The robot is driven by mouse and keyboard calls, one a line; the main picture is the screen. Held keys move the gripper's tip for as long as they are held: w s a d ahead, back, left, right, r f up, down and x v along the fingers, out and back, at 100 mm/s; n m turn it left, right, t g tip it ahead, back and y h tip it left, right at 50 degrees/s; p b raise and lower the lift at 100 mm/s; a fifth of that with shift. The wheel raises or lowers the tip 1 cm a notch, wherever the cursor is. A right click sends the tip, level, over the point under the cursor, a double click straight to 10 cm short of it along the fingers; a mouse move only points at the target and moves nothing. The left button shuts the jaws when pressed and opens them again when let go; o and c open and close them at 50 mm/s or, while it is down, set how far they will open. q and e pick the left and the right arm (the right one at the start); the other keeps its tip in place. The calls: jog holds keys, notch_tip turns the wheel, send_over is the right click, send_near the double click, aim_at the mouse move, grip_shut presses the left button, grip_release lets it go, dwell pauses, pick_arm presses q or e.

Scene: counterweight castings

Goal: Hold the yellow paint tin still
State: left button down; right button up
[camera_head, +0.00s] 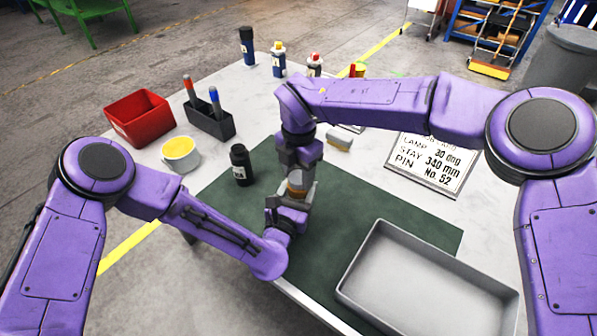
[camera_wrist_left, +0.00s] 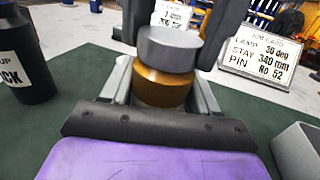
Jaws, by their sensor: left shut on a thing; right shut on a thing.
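The yellow paint tin (camera_wrist_left: 163,86) is a round, amber-yellow body under a grey lid (camera_wrist_left: 168,48); it stands upright in the left wrist view. In the head view only a small part of the tin (camera_head: 296,186) shows between my grippers. My left gripper (camera_head: 291,198) is shut on the tin's body, one finger on each side. My right gripper (camera_head: 300,158) comes down from above and is shut around the grey lid. The tin's underside is hidden, so I cannot tell if it touches the mat.
A dark bottle (camera_head: 240,165) stands left on the green mat (camera_head: 375,210). A grey tray (camera_head: 367,262) lies front right, a sign (camera_head: 432,165) behind it. A white pot (camera_head: 180,154) with yellow inside, a red bin (camera_head: 140,118) and a pen holder (camera_head: 212,122) stand left.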

jog(key=o, duration=1.2)
jog(key=shift+o, duration=0.2)
jog(key=shift+r, duration=0.1)
notch_tip(320, 180, up, 12)
jog(key=shift+w, duration=0.2)
pick_arm(q)
jog(key=shift+c, duration=0.9)
grip_release()
jog(key=shift+s, duration=0.15)
